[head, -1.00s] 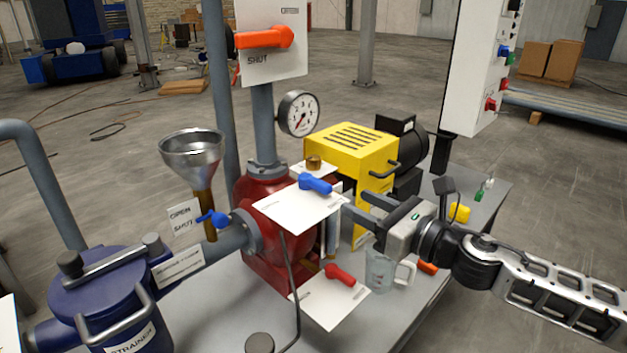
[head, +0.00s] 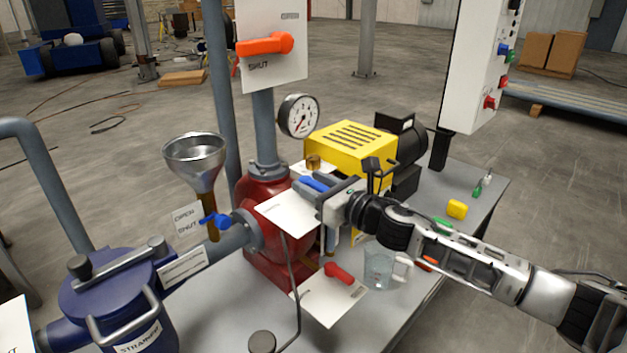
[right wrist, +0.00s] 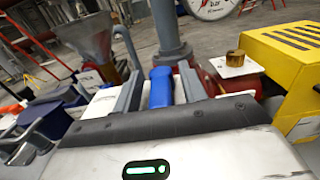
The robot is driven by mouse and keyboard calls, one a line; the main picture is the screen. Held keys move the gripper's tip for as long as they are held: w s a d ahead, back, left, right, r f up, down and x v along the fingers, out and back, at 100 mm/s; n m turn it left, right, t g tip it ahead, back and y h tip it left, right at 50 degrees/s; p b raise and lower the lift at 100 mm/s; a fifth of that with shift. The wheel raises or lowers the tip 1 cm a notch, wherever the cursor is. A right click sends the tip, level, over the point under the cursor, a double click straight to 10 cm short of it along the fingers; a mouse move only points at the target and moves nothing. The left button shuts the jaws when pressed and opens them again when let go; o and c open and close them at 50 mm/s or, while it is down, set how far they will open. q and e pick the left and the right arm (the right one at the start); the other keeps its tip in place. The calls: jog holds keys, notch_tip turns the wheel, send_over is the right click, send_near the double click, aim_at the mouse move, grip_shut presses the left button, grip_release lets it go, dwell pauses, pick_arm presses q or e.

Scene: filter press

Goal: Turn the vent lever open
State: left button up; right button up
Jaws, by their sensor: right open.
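A blue lever (head: 313,184) sits on a white label plate (head: 287,211) on top of the red pump body (head: 257,193). I take it for the vent lever; its label is too small to read. My right gripper (head: 310,190) is at this lever, its fingers pointing left and partly covering it in the head view. In the right wrist view the blue lever (right wrist: 160,88) stands between the two open fingers, with a finger on each side. Whether the fingers touch it I cannot tell. My left gripper is not in view.
A brass cap (head: 313,162) and yellow guard (head: 350,147) stand behind the gripper. A red lever (head: 338,272) and glass jug (head: 379,268) are below my right arm. The funnel (head: 196,160), gauge (head: 298,116) and another blue lever (head: 215,220) stand to the left.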

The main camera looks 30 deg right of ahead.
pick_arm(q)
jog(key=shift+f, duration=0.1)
pick_arm(e)
jog(key=shift+w, duration=0.1)
jog(key=c, duration=0.8)
jog(key=shift+c, duration=0.2)
